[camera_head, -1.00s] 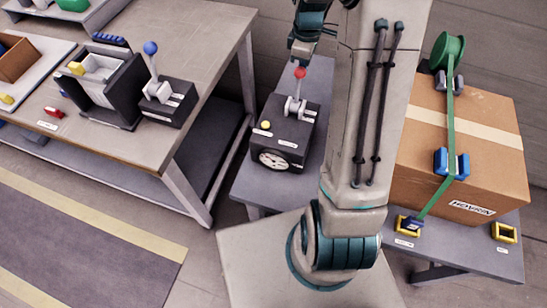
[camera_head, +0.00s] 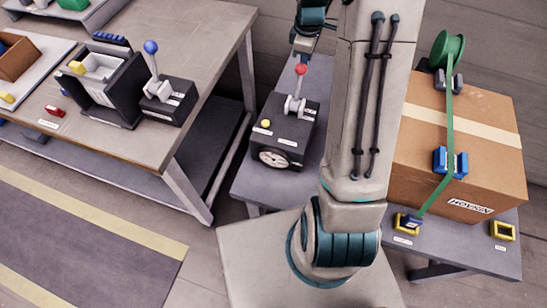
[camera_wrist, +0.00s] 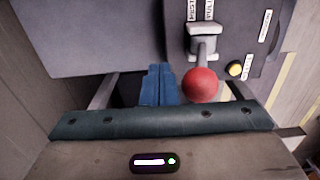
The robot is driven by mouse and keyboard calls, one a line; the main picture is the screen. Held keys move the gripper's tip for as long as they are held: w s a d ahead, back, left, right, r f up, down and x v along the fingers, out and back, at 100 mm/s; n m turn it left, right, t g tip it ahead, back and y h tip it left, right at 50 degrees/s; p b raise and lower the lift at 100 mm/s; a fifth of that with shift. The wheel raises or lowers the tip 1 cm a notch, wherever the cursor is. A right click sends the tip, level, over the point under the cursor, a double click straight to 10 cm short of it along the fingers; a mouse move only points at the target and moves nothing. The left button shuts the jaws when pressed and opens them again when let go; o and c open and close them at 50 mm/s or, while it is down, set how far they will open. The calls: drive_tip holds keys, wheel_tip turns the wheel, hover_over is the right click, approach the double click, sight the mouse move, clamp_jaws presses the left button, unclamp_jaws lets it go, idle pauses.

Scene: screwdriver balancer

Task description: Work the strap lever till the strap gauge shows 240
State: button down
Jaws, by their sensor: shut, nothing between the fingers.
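The strap lever (camera_head: 296,100) is a pale lever with a red ball knob (camera_head: 301,69), standing up from a dark control box (camera_head: 290,128). The strap gauge (camera_head: 275,159) is a round white dial on the box's front; its reading is too small to tell. In the wrist view the red knob (camera_wrist: 200,85) sits just right of my gripper (camera_wrist: 160,84), whose blue fingers are shut and empty. I cannot tell whether they touch the knob. In the head view my gripper (camera_head: 303,45) is just above the knob, partly hidden by my arm.
A green strap (camera_head: 449,120) runs from a green reel over a cardboard box (camera_head: 490,150) at right, through a blue buckle. A yellow button (camera_head: 265,123) is on the control box. A workbench (camera_head: 140,145) at left carries a blue-knobbed lever (camera_head: 151,47).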

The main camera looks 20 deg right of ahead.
drive_tip(key=shift+s+a+b, duration=0.7)
drive_tip(key=shift+s+a, duration=2.05)
drive_tip(key=shift+s, duration=1.35)
drive_tip(key=w+d+p, duration=0.2)
drive_tip(key=w+d, duration=0.3)
drive_tip(key=w, duration=0.3)
drive_tip(key=shift+w+d, duration=0.2)
drive_tip(key=shift+d, duration=0.1)
drive_tip(key=shift+r+p, duration=0.15)
drive_tip(key=shift+p, duration=0.2)
wheel_tip(320, 180, up, 7)
drive_tip(key=p, duration=0.5)
